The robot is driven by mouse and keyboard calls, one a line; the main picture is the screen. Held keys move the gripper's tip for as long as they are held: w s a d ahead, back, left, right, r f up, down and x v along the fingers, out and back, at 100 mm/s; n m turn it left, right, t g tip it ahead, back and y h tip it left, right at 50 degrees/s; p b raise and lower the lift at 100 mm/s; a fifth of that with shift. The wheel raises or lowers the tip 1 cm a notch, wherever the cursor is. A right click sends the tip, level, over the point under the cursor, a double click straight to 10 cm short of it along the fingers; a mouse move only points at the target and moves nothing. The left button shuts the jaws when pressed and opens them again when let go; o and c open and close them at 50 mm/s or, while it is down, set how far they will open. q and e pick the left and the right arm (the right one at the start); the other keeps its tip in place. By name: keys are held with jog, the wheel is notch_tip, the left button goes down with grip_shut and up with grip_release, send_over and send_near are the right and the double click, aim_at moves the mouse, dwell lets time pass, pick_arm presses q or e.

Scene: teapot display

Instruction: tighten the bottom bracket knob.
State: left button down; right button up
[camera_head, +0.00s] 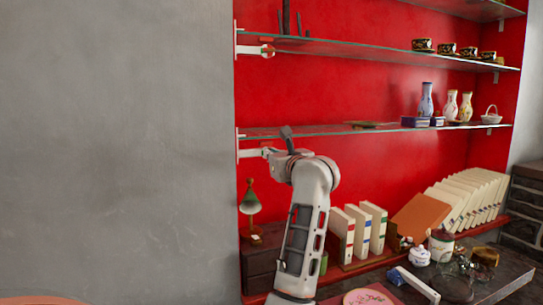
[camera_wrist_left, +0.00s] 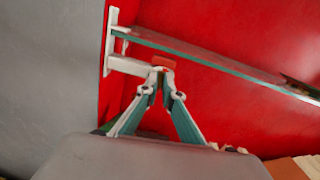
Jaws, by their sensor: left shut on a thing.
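The bottom bracket (camera_head: 247,153) is a white wall piece under the lower glass shelf, at the left end of the red back wall. It also shows in the wrist view (camera_wrist_left: 125,66). My left gripper (camera_head: 268,152) is at the bracket's free end. In the wrist view its two fingers (camera_wrist_left: 163,72) converge on the bottom bracket knob (camera_wrist_left: 164,62), whose red part shows between and above the fingertips. The gripper is shut on the knob. The rest of the knob is hidden by the fingers. My right gripper is out of view.
The lower glass shelf (camera_head: 350,132) runs just above my gripper. The upper bracket knob (camera_head: 267,51) is above, under another shelf. A green and gold lamp-like object (camera_head: 250,200) and white books (camera_head: 358,230) stand below. The grey wall (camera_head: 120,150) at left is bare.

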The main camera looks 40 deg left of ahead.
pick_arm(q)
jog(key=shift+w+d+f+m, duration=0.1)
jog(key=shift+w+m, duration=0.05)
jog(key=shift+m, duration=4.35)
jog(key=shift+w+d+f+m, duration=0.1)
jog(key=shift+m, duration=4.4)
jog(key=c, duration=2.2)
grip_release()
